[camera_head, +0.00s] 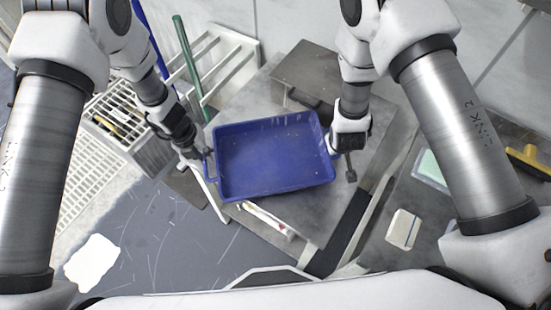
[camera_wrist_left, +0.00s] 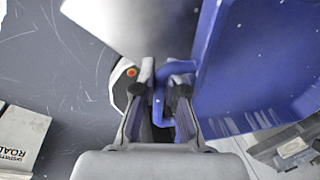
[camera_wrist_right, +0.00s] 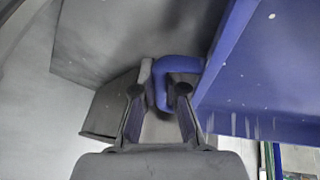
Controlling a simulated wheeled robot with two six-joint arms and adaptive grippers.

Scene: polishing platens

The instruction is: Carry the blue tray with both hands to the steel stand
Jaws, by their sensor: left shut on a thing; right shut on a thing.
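The blue tray (camera_head: 272,158) is empty and hangs between my two grippers, over a grey metal-topped stand (camera_head: 300,225). It looks roughly level; I cannot tell its height above the stand. My left gripper (camera_head: 203,157) is shut on the tray's left handle, which shows between the fingers in the left wrist view (camera_wrist_left: 160,92). My right gripper (camera_head: 340,152) is at the tray's right side. In the right wrist view its fingers (camera_wrist_right: 160,92) are shut on the blue handle (camera_wrist_right: 180,64). The tray hides much of the stand's top.
A raised dark grey box (camera_head: 318,68) stands behind the tray. A white rack (camera_head: 222,55) and a green pole (camera_head: 186,55) are at the back left. A side surface at right holds a white block (camera_head: 403,229) and a yellow-handled item (camera_head: 528,158). A white patch (camera_head: 92,262) lies on the floor.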

